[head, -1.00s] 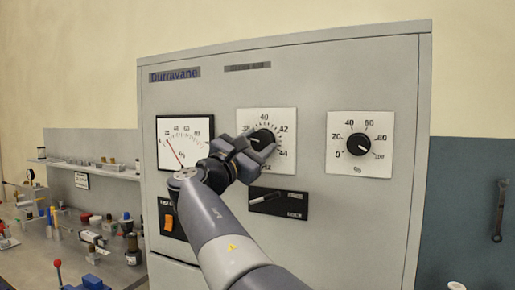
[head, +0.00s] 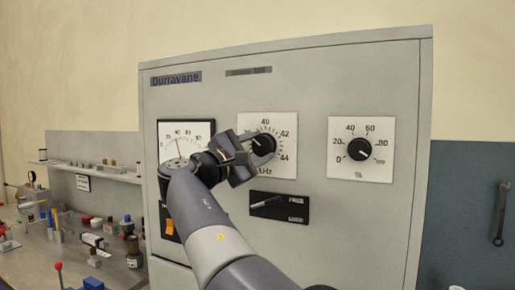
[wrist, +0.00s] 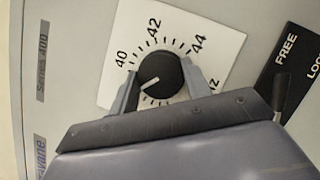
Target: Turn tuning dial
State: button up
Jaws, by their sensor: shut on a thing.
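The tuning dial is the black round knob (wrist: 158,72) on the middle white square plate (head: 285,168), marked about 40 to 44 MHz. My gripper (wrist: 161,84) is shut on this knob, one finger on each side. In the head view my gripper (head: 250,152) covers the plate's left part. In the wrist view the knob's white pointer line aims lower left, just below the 40 mark. The white needle gauge (head: 190,130) at left has its red needle near 40. Its lower part is hidden behind my arm.
A second dial (head: 359,149) marked in percent sits at right, clear of my arm. Below the tuning dial is a black FREE/LOCK lever plate (head: 290,208), close under my gripper. A cluttered bench (head: 40,255) stands left.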

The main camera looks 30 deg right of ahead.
jog(key=o, duration=1)
jog(key=b+v, duration=0.2)
jog(key=v, duration=0.8)
jog(key=shift+s+a+f, duration=0.1)
jog(key=shift+a, duration=0.3)
jog(key=p+x, duration=0.1)
jog(key=x, duration=0.8)
jog(key=shift+d+p, duration=0.3)
jog(key=shift+p, duration=0.1)
jog(key=shift+w+d+r, duration=0.2)
jog(key=shift+w+d, duration=0.1)
jog(key=shift+d, duration=0.3)
